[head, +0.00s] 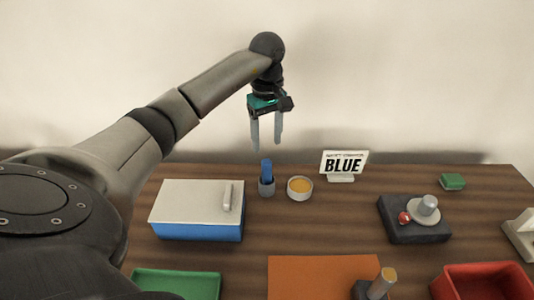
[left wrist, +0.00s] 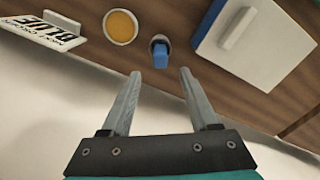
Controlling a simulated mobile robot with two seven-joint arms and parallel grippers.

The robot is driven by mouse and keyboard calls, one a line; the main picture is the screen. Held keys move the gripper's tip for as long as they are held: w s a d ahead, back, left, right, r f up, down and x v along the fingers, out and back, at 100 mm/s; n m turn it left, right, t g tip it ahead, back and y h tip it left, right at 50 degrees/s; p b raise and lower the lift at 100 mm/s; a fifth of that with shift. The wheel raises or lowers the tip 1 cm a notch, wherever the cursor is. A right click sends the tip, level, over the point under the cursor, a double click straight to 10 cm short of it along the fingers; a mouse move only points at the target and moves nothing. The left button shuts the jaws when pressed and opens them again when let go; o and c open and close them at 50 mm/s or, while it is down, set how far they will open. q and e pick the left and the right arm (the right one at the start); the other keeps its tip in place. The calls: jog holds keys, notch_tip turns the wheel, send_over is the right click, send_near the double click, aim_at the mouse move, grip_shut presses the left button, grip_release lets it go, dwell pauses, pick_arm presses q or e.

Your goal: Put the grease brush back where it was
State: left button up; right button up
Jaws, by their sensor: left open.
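A blue-handled brush (head: 266,170) stands upright in a small grey cup (head: 267,188) at the back of the table. In the left wrist view the blue handle (left wrist: 161,55) shows just beyond and between my fingertips. My left gripper (head: 266,145) is open and empty, pointing down above the brush and apart from it. The fingers also show spread in the left wrist view (left wrist: 159,75). The brush's lower end is hidden in the cup. My right gripper is not in view.
A round dish of yellow-orange grease (head: 300,187) stands right of the cup, with a BLUE sign (head: 344,163) behind it. A blue box with a white lid (head: 190,200) is on the left. A dark block fixture (head: 415,232), green tray (head: 177,283) and red tray (head: 485,270) lie around an orange mat (head: 310,275).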

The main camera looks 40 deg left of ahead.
pick_arm(q)
jog(key=shift+r, duration=1.1)
